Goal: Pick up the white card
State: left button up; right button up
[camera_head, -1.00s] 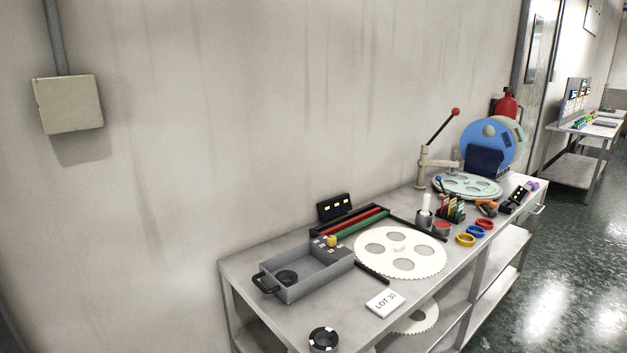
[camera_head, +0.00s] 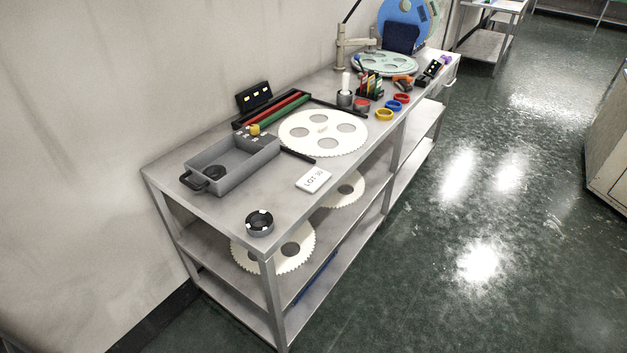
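The white card (camera_head: 313,179) with dark "LOT" lettering lies flat on the grey metal bench top (camera_head: 258,187), close to the bench's front edge. A large white toothed disc (camera_head: 323,146) with round holes lies just behind it. A grey tray (camera_head: 217,164) with a black handle is to its left. A black ring with white marks (camera_head: 259,222) stands at the near corner of the bench. Neither of my grippers shows in the head view.
Lower shelves hold more white toothed discs (camera_head: 273,251). Red, blue and yellow rings (camera_head: 385,114) and a small card rack (camera_head: 369,87) are farther along the bench. The dark green floor (camera_head: 470,215) right of the bench is clear. A wall stands behind the bench.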

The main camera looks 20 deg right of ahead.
aim_at(312, 179)
jog(key=i+l+u, duration=0.15)
jog(key=i+l, duration=0.15)
jog(key=i+l+u, duration=0.15)
jog(key=i+l, duration=0.15)
jog(key=i+l+u, duration=0.2)
jog(key=l, duration=0.25)
jog(key=i+l+u, duration=0.15)
jog(key=i+l, duration=0.15)
jog(key=l, duration=0.1)
